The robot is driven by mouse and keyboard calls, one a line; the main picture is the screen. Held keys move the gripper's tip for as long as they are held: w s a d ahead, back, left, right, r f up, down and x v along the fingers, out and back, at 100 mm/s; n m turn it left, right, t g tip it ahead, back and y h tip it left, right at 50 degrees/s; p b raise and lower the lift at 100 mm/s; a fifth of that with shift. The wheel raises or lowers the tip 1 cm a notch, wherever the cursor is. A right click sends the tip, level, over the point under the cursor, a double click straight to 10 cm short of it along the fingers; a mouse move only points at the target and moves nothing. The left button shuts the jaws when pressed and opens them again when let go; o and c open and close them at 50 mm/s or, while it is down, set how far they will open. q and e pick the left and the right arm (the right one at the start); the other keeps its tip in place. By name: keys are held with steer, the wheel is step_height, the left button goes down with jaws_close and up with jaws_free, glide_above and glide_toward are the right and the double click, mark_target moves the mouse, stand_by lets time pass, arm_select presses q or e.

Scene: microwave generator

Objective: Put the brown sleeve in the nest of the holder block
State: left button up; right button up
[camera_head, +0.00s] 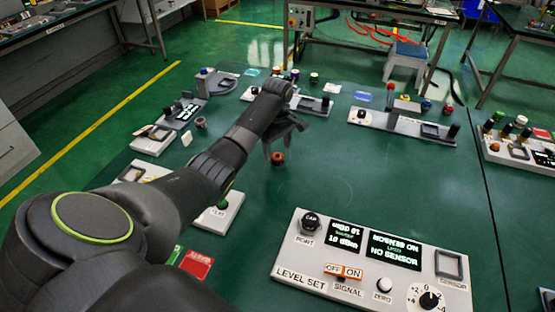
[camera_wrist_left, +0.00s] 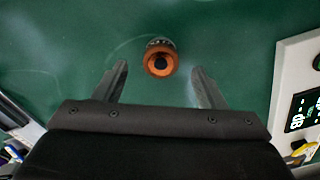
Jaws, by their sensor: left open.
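An orange-brown ring-shaped piece with a dark centre, which looks like the brown sleeve (camera_head: 277,158), stands upright on the green table just below my left gripper (camera_head: 283,141). In the left wrist view the sleeve (camera_wrist_left: 160,62) shows from above, between and slightly beyond the fingertips of my left gripper (camera_wrist_left: 160,68), with a grey ribbed part at its far side. The fingers are open and apart from it. I cannot tell for certain which block is the holder block; a light panel (camera_head: 390,290) at the front right has a square dark-framed recess (camera_head: 449,264). My right gripper is not in view.
A small greyish-brown cylinder (camera_head: 200,122) and a white piece (camera_head: 187,139) stand left of my arm. Grey fixture blocks (camera_head: 405,124) line the back of the table. The table middle is clear.

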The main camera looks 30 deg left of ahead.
mark_target(277, 156)
arm_select(q)
steer(key=shift+f, duration=1.55)
steer(key=shift+c, duration=0.5)
steer(key=shift+a+r, duration=0.1)
steer(key=shift+r, duration=0.05)
steer(key=c, duration=1.1)
